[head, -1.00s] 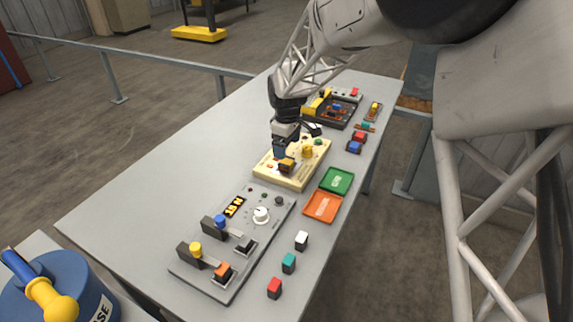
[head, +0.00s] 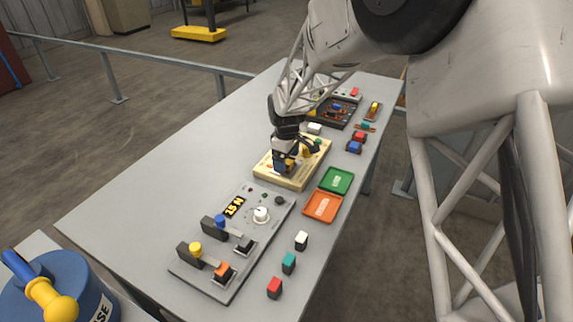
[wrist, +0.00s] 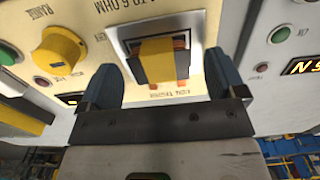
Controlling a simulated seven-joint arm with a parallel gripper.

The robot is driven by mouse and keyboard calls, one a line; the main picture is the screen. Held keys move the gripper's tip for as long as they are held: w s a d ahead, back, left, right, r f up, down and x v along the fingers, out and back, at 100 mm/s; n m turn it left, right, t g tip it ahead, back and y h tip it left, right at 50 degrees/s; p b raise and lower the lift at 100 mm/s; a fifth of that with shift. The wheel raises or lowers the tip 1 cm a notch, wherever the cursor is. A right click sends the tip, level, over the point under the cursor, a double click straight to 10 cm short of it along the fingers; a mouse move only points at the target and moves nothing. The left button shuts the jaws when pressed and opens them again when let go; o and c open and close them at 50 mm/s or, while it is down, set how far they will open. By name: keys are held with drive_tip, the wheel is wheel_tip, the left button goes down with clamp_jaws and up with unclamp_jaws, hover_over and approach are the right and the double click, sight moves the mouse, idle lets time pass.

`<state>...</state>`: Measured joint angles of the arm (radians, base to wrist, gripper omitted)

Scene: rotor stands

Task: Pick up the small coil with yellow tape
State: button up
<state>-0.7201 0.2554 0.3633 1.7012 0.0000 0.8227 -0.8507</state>
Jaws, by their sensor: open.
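The small coil (wrist: 158,62) has a wide yellow tape band with copper-coloured winding at its sides. In the wrist view it sits in a framed square recess on the cream meter box (wrist: 203,25). The cream box also shows in the head view (head: 296,184). My gripper (wrist: 163,80) is open, its blue-grey fingers left and right of the coil with gaps visible on both sides. In the head view my gripper (head: 284,165) is down at the cream box and hides most of the coil.
The grey panel (head: 207,288) with switches and an orange display lies in front. A green tray (head: 336,181) and an orange tray (head: 323,206) lie to the right. Small coloured blocks line the right table edge. A yellow knob (wrist: 62,50) stands beside the recess. The table's left side is clear.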

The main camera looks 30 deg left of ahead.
drive_tip(key=shift+f, duration=0.5)
drive_tip(key=c, duration=1.1)
